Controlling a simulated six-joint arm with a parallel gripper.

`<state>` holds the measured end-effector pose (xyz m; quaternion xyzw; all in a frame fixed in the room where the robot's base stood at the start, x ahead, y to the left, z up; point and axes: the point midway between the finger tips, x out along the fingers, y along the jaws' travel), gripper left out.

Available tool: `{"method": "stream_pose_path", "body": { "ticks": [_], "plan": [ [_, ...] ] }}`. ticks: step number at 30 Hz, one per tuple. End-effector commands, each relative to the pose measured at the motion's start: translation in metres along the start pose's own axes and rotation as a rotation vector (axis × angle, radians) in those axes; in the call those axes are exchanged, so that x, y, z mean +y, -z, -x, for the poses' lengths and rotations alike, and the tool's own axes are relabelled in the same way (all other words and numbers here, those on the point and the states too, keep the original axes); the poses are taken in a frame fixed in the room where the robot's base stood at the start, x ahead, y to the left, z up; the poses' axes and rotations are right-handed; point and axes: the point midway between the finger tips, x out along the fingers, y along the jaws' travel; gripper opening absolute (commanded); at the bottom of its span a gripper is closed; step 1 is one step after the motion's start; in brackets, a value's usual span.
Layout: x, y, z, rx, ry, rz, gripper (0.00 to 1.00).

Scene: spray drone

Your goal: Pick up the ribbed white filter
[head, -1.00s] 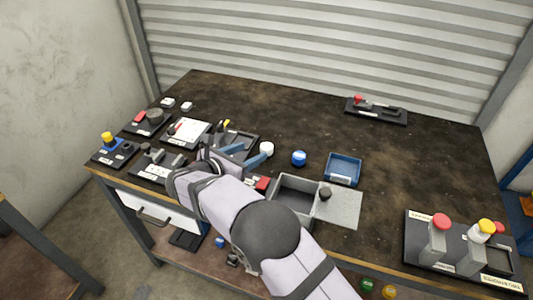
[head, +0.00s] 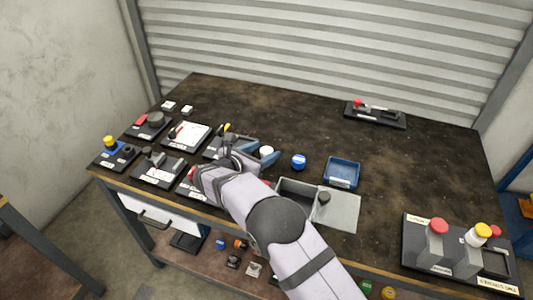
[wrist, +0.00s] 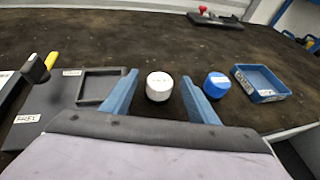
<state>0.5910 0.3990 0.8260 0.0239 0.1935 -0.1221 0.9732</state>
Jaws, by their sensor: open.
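The ribbed white filter (wrist: 159,86) stands upright on the dark table in the wrist view. It sits between and slightly beyond the two blue fingertips of my gripper (wrist: 158,88), apart from both. In the head view the filter (head: 266,151) shows as a small white cylinder by the fingers of my gripper (head: 261,158). The gripper is open and holds nothing. Ribs on the filter are too small to make out.
A blue round cap (wrist: 217,85) stands close to the right finger. A blue tray (head: 342,172) and a grey open box (head: 294,199) lie to the right. A black panel with a square recess (wrist: 101,87) is left of the fingers.

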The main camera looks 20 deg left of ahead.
Motion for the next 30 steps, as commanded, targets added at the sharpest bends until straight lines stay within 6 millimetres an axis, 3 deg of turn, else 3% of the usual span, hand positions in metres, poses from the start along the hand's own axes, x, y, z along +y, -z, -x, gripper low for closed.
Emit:
{"method": "stream_pose_path", "body": {
  "ticks": [6,12,23,30],
  "plan": [
    [0.000,0.000,-0.001,0.000,0.000,0.000,0.54],
    [0.000,0.000,0.000,0.000,0.000,-0.001,0.10],
    [0.000,-0.004,0.001,0.000,-0.001,-0.002,0.10],
    [0.001,-0.031,0.013,-0.001,-0.002,-0.005,0.10]
  ]
}}
